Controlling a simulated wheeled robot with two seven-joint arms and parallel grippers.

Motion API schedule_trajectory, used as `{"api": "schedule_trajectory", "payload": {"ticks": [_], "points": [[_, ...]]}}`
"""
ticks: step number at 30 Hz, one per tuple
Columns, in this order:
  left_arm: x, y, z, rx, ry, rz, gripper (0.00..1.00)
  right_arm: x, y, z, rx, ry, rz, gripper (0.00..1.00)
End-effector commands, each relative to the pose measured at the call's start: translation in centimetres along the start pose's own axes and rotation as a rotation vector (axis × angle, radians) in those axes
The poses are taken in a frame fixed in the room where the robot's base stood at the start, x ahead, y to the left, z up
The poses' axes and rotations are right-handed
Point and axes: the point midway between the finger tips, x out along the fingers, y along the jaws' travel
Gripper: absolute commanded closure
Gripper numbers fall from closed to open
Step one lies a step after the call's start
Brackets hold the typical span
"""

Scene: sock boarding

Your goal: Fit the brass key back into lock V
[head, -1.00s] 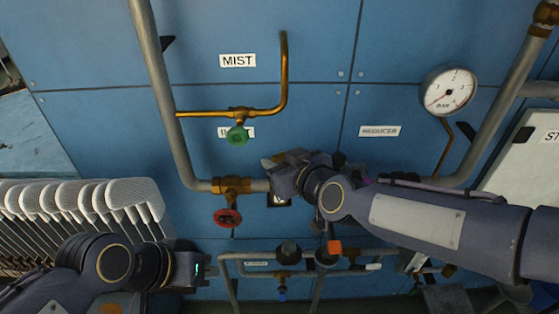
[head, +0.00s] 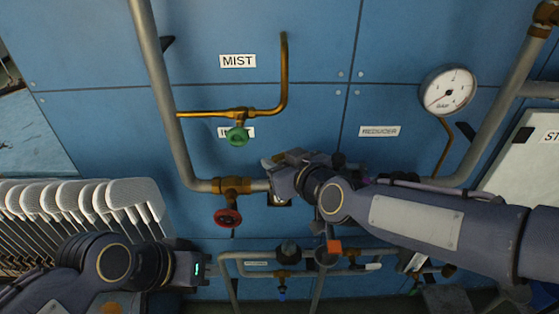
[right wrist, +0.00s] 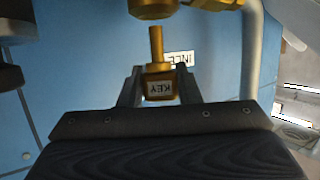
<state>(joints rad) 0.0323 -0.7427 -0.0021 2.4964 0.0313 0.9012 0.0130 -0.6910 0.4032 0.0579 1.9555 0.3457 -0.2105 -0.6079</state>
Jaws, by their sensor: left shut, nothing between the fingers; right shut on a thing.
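The brass key (right wrist: 159,82), a block marked KEY with a thin stem, is between the fingers of my right gripper (right wrist: 159,88), which is shut on it. In the right wrist view the stem points up at a round brass fitting (right wrist: 152,9), with its tip just short of it. I cannot read a V on that fitting. In the head view my right gripper (head: 272,172) is at the pipework right of the red-handled valve, and the arm hides much of what is there. My left gripper (head: 203,268) is shut and empty at the lower left.
A valve with a red handwheel (head: 228,217) and one with a green handwheel (head: 237,136) stand out from the blue panel (head: 310,70). A pressure gauge (head: 448,90) is at right. A rack of white sock boards (head: 125,195) is beside my left arm.

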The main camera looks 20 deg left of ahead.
Motion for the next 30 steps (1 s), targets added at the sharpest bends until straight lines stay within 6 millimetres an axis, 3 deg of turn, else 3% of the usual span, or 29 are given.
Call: {"api": "schedule_trajectory", "payload": {"ticks": [30], "points": [[1.6,-0.7,0.8,0.0,0.0,0.0,1.0,0.7,0.0,1.9,0.002,0.0,0.001,0.98]]}}
